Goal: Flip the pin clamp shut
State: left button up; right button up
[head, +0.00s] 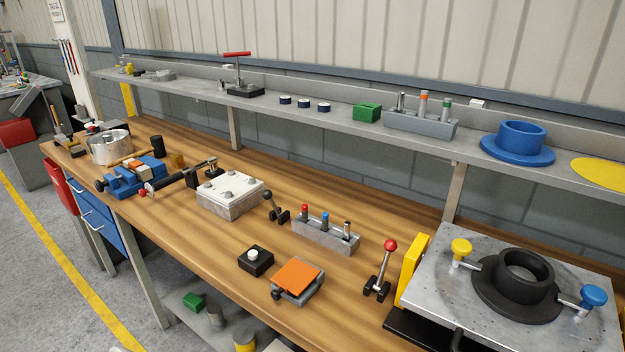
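I cannot tell for sure which fixture is the pin clamp. A small lever clamp with a black ball (276,208) leans up and left beside a grey block holding red, blue and dark-topped pins (325,234). A larger lever clamp with a red ball (381,271) stands nearly upright on the bench, left of a yellow plate (413,269). A black-handled toggle clamp (185,178) lies low beside a pale block (230,194). Neither of my grippers is in view.
A metal pallet (440,268) at right holds a black flanged hub (519,283) between yellow and blue knobs. An orange-topped block (297,277) and black button box (255,260) sit near the bench's front edge. A shelf (275,117) runs behind. Bare wood separates the fixtures.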

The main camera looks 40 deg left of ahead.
aim_at(267, 194)
jog(key=u, duration=1.55)
